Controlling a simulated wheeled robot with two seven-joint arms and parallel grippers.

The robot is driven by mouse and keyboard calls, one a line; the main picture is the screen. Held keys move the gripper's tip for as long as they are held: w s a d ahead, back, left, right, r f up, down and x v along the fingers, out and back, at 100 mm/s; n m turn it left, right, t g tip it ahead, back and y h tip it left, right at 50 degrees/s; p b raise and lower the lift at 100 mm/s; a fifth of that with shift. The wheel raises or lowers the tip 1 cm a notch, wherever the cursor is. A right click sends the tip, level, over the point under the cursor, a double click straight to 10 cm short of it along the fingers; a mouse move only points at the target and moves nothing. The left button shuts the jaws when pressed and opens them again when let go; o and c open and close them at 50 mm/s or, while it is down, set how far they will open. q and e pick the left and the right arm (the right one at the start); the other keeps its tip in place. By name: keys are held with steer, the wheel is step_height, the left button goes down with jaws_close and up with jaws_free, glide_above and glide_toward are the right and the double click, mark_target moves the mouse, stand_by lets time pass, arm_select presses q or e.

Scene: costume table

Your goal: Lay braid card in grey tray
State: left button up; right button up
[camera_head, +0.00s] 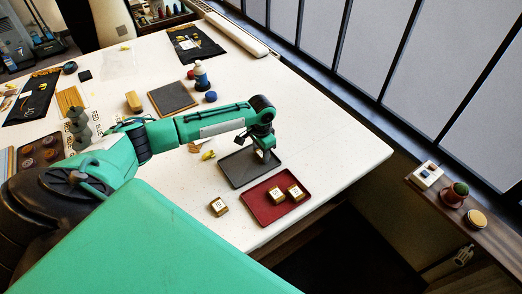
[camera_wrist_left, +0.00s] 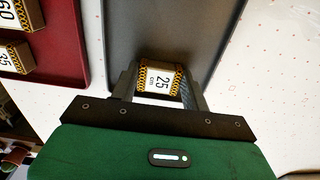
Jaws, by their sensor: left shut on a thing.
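My left gripper (camera_head: 263,155) is over the right part of the grey tray (camera_head: 237,172). In the left wrist view the gripper (camera_wrist_left: 160,88) is shut on a braid card (camera_wrist_left: 160,80) marked "25 cm", with black-and-gold braid at both ends. The card is in front of the grey tray (camera_wrist_left: 165,25); whether it touches the tray floor I cannot tell. The red tray (camera_head: 256,208) lies beside the grey one, with two more cards (camera_head: 276,194) (camera_head: 295,192) in it. Another card (camera_head: 218,206) lies on the table left of the red tray. My right gripper is not in view.
A small yellow item (camera_head: 208,155) lies near the grey tray. The table's right part (camera_head: 340,150) is clear.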

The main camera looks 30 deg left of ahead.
mark_target(261, 153)
arm_select(q)
steer(key=o, duration=0.9)
steer(key=shift+o, duration=0.2)
step_height(261, 153, up, 12)
steer(key=b, duration=0.3)
steer(key=shift+r, duration=0.15)
